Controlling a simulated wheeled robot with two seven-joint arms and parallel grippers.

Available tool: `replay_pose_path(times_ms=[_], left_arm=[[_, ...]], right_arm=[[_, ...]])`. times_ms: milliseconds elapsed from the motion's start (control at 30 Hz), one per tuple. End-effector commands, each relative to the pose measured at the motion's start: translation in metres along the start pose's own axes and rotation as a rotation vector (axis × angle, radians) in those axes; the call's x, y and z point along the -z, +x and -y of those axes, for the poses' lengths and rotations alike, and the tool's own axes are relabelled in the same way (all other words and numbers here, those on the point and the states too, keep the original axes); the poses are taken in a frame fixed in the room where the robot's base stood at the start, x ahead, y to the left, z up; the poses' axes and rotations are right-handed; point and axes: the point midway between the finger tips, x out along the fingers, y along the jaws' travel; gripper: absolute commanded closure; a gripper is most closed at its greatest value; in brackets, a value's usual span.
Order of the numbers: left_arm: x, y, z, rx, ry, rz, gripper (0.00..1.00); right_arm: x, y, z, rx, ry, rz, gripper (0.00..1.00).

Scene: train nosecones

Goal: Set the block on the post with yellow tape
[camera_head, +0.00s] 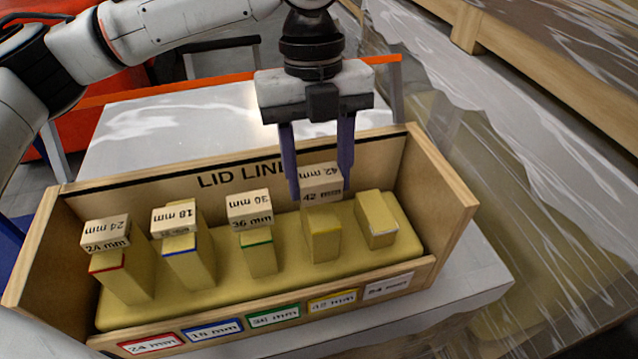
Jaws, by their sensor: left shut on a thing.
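My left gripper (320,194) points down from above and is shut on a pale wooden block (320,183) marked 42 mm. The block is between the two purple fingers, at the top of the post with yellow tape (323,238). I cannot tell if its underside touches the post or is slightly above it. The post is tan and stands upright, fourth from the left in the wooden box (452,200). My right gripper is not in view.
Posts with red (125,275), blue (188,260) and green (260,258) tape each carry a labelled block. The post with white tape (376,218) at the right has a bare top. The box's back wall, marked LID LINE (235,178), stands close behind the gripper.

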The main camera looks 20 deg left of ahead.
Motion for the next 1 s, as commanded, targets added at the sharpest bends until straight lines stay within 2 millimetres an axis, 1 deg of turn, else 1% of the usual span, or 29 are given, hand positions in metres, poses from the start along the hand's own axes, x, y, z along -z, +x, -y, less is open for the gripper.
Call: replay_pose_path(times_ms=[33,100,167,533,567,633,667,1000], left_arm=[[-0.001,0.008,-0.001,-0.002,-0.001,-0.002,0.76],[-0.003,0.019,-0.001,-0.003,-0.001,-0.001,0.76],[-0.004,0.024,0.000,-0.001,0.000,0.000,0.76],[-0.004,0.028,0.000,-0.001,0.000,-0.002,0.76],[-0.004,0.029,0.000,0.000,0.000,-0.001,0.49],[-0.004,0.029,0.000,0.000,0.000,0.000,0.37],[-0.004,0.029,0.000,0.000,0.000,0.000,0.35],[-0.004,0.026,0.000,0.001,0.000,0.002,0.35]], right_arm=[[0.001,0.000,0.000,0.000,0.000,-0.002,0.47],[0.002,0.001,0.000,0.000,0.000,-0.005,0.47],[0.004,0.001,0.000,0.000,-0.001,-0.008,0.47],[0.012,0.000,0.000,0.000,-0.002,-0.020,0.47],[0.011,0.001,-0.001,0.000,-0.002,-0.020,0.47],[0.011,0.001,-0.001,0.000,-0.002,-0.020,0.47],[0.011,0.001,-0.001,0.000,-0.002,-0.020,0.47],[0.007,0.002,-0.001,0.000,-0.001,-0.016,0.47]])
